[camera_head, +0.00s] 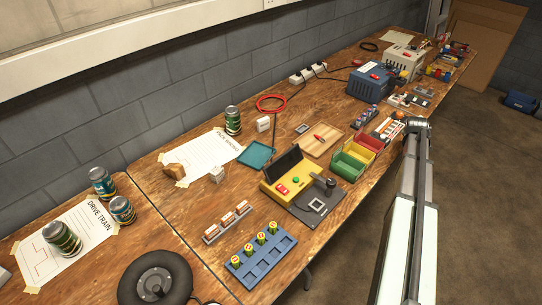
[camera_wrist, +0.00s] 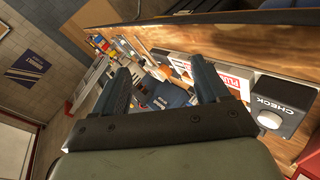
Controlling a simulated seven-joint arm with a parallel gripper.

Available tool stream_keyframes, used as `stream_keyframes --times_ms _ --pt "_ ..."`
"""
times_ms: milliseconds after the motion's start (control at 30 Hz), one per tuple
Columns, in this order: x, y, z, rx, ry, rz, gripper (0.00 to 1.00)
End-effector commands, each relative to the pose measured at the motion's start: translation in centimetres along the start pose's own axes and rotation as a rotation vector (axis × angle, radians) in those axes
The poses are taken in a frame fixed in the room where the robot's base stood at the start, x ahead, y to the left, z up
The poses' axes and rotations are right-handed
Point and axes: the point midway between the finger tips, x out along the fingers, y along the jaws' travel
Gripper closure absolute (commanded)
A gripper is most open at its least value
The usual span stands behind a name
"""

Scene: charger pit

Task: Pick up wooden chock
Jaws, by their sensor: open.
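The wooden chock (camera_head: 174,171) is a small brown block. In the head view it sits at the left edge of a taped white paper sheet, toward the wall side of the bench. I cannot make it out in the wrist view. My gripper (camera_wrist: 162,84) shows in the wrist view with its two dark fingers spread apart and nothing held between them. In the head view my arm rises along the right, off the bench's front edge, far from the chock; its fingers cannot be made out there.
A white charger block (camera_head: 216,174) stands close right of the chock. A green can (camera_head: 232,120), a teal tray (camera_head: 256,154) and a yellow station (camera_head: 290,178) lie farther right. Several cans and a black wheel (camera_head: 156,280) are at left. Bare wood lies in front of the chock.

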Motion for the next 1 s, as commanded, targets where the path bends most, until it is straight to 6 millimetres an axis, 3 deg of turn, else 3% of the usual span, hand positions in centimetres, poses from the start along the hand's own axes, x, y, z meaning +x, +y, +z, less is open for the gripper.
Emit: stream_keyframes --times_ms 267,467,700,867,1000 --pt "-2.7 -5.3 -11.4 -0.104 0.065 -0.066 0.26" --pt "-6.2 -10.4 -20.4 -0.193 0.116 -0.119 0.26" --pt "-11.8 -17.1 -30.1 -0.301 0.175 -0.177 0.26" --pt "-16.1 -21.9 -35.8 -0.353 0.208 -0.227 0.26" --pt "-20.4 -27.6 -40.0 -0.314 0.204 -0.349 0.26"
